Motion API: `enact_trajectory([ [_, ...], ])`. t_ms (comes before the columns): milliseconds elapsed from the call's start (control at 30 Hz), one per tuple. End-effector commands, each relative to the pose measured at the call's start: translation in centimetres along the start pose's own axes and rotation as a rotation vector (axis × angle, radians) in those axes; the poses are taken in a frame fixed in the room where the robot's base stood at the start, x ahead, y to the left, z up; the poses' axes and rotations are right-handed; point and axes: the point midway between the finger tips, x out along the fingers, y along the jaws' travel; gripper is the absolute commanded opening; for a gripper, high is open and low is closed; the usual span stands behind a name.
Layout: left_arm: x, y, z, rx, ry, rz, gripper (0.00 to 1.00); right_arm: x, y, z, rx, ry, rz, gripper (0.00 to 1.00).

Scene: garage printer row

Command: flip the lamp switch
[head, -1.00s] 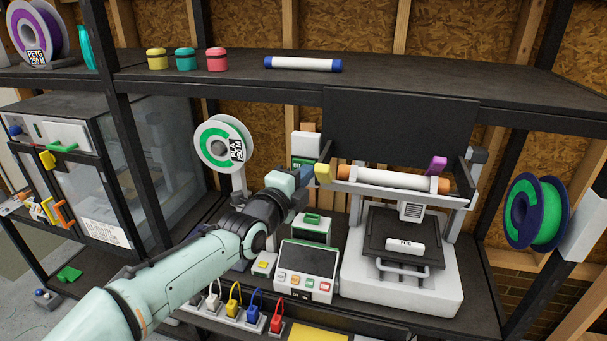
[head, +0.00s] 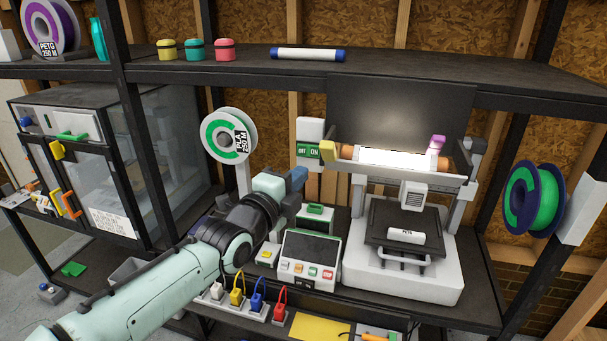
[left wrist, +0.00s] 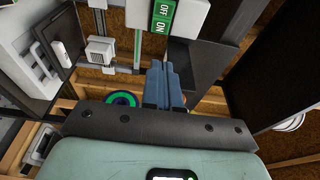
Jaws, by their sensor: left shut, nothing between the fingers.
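The lamp tube (head: 395,156) between orange end caps above the printer glows bright white. The green lamp switch (head: 308,151), marked OFF and ON, is on a white box left of the lamp. It also shows at the top of the left wrist view (left wrist: 163,18). My left gripper (head: 297,177) is shut and empty, its blue fingers together just below the switch and seemingly apart from it. The shut fingers (left wrist: 166,88) point toward the switch box in the left wrist view. My right gripper is not in view.
The white printer (head: 400,275) stands below the lamp, with a control panel (head: 308,262) to its left. A green-and-white spool (head: 228,136) is left of the switch. Coloured plugs (head: 257,302) line the lower edge.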

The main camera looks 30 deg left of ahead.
Motion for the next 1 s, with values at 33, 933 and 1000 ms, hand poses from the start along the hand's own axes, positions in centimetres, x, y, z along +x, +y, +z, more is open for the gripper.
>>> enact_trajectory([
  [33,-1.2,0.3,-0.2,0.001,-0.001,0.001,0.0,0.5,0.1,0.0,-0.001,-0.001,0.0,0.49],
  [933,-5.5,0.1,-1.2,-0.001,0.0,0.003,0.0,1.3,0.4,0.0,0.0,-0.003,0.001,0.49],
  [1000,-5.4,0.3,-1.2,-0.006,0.001,0.008,0.0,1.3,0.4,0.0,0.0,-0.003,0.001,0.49],
])
